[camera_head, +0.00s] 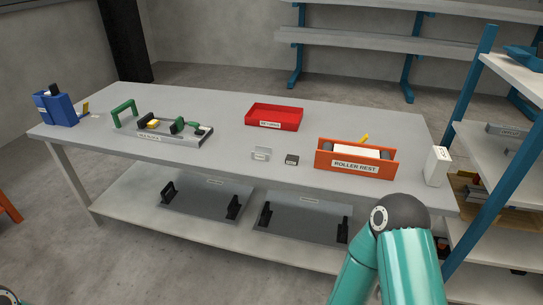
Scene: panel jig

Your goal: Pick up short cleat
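I cannot tell for sure which thing is the short cleat. Two small pieces sit near the front edge of the grey table: a light grey bracket-like piece (261,153) with a pale label, and a small dark block (291,159) to its right. They stand apart from each other. Neither of my grippers is in view. Only a teal arm link of mine shows at the bottom right, and a sliver of my arm at the bottom left corner.
The grey table (215,113) carries a blue bin (56,109), a green handle (123,111), a grey jig (172,138), a red tray (274,125), an orange roller nest (356,170) and a white box (437,166). Panels (300,222) lie on its lower shelf. A blue-framed rack (470,155) stands right.

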